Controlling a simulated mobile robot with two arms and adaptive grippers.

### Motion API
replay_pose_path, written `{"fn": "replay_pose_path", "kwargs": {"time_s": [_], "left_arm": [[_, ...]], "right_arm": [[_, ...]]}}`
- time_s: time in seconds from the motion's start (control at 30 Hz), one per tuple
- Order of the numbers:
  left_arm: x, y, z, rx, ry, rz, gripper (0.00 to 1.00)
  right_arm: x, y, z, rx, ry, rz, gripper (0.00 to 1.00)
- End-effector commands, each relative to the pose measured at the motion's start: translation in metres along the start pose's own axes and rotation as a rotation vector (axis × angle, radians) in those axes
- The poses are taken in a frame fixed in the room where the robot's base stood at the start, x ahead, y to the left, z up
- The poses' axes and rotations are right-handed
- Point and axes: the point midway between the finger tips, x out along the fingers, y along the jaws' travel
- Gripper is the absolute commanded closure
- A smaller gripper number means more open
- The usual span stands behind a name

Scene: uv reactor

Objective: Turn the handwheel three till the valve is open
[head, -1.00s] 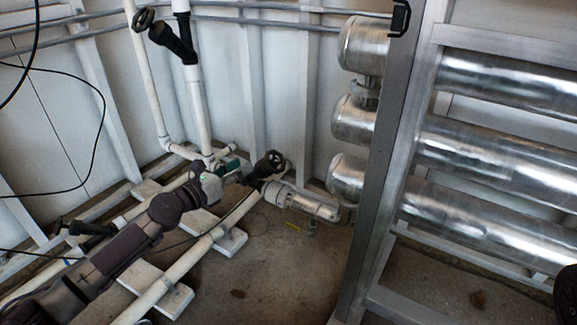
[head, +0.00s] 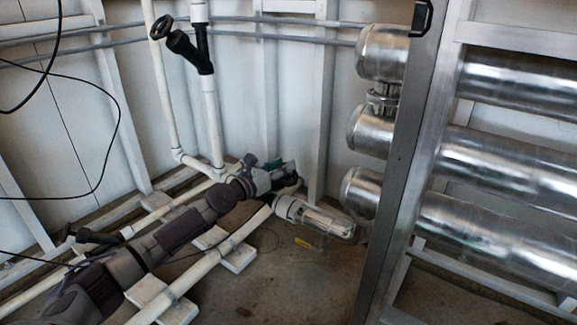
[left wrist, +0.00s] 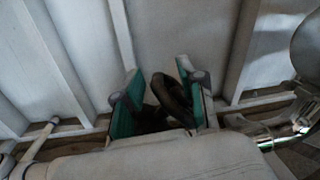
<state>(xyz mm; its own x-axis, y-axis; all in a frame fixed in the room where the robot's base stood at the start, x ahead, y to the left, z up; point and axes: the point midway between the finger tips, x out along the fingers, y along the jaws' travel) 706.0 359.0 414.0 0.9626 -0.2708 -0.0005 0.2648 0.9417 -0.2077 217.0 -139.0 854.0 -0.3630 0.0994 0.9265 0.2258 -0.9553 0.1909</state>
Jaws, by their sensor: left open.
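A dark handwheel (left wrist: 172,92) shows in the left wrist view between the two green-padded fingers of my left gripper (left wrist: 158,84). The gripper is open, with one finger on each side of the wheel; the wheel looks nearer the right finger, and I cannot tell if they touch. In the head view my left gripper (head: 284,168) is at the low valve on the white pipe. It hides most of that handwheel (head: 291,187), of which only dark parts show. My right gripper is not in view.
Another black handwheel (head: 162,27) sits on the upper valve at left. A clear cylindrical fitting (head: 325,220) lies right of my gripper. White pipes (head: 225,247) run low over the floor.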

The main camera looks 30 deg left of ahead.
Motion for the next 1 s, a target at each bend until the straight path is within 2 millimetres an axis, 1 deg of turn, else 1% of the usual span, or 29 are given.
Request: {"fn": "replay_pose_path", "kwargs": {"time_s": [0.03,0.1,0.2,0.33,0.57,0.6,0.67,0.8,0.83,1.0], "left_arm": [[0.008,0.001,-0.001,0.001,-0.003,0.000,0.60],[0.015,0.001,-0.001,0.001,-0.003,0.001,0.60],[0.023,0.001,-0.001,0.001,-0.002,0.001,0.60],[0.027,0.000,0.000,0.001,-0.001,0.000,0.60],[0.028,0.000,0.000,0.001,0.000,0.000,0.60],[0.028,0.000,0.000,0.001,0.000,0.000,0.63],[0.028,0.000,0.000,0.001,0.000,0.000,0.73],[0.028,0.000,0.000,0.001,0.000,0.000,0.96],[0.027,0.000,0.000,0.001,0.000,0.000,1.00],[0.027,0.000,0.000,0.002,-0.001,0.001,1.00]], "right_arm": [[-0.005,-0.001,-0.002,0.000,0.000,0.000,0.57],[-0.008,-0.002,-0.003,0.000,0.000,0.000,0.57],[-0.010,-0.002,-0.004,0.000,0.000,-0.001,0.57],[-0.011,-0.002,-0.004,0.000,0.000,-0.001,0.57],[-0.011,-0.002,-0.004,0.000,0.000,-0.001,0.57],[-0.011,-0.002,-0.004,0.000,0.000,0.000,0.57],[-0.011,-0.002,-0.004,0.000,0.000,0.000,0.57],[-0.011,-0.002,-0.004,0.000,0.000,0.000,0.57],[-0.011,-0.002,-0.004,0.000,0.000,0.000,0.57],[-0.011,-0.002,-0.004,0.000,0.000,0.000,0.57]]}}
